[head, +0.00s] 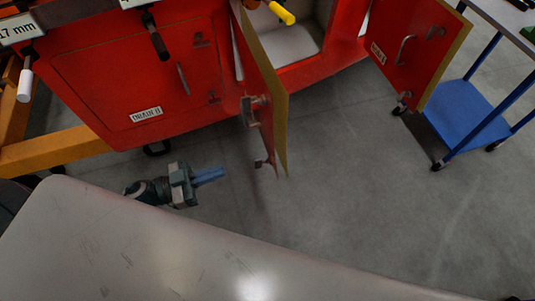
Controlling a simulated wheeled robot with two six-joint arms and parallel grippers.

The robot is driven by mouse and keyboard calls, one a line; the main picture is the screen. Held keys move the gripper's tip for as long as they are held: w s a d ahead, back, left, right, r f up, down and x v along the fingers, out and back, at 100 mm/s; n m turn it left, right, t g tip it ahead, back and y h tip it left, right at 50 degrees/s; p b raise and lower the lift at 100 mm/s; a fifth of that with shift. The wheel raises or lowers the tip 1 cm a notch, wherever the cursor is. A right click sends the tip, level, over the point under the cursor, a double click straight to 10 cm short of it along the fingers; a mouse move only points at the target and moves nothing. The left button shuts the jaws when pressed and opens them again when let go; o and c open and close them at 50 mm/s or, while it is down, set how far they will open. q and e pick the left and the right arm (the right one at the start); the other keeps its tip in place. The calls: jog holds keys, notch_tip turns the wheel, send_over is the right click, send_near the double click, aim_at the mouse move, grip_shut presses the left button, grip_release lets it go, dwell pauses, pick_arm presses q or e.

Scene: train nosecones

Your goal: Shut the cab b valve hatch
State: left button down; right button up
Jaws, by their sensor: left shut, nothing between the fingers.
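Two red hatch doors stand open on the red nosecone (222,58). The middle door (266,125) is swung out towards me and seen nearly edge-on, with a latch on its red face. The right door (405,60) has a grab handle and a small label too small to read, so I cannot tell which is the cab b valve hatch. A yellow-handled part (281,13) shows at the open compartment between them. My left gripper (210,176) is shut and empty, below and left of the middle door, apart from it. My right gripper is not in view.
A closed panel labelled DRAIN B (146,115) is at left. A blue cart (465,110) stands at right, by the right door. An orange beam (55,150) lies at left. A pale surface (200,260) fills the bottom. Grey floor (350,170) is clear in the middle.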

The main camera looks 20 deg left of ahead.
pick_arm(q)
jog(key=p, duration=0.3)
send_near(275, 153)
jog(key=x, duration=0.5)
jog(key=shift+w+d, duration=0.15)
jog(key=shift+w, duration=0.05)
jog(key=shift+w+d+f, duration=0.1)
jog(key=shift+w+d, duration=0.3)
jog(key=shift+d, duration=0.15)
jog(key=shift+d, duration=0.1)
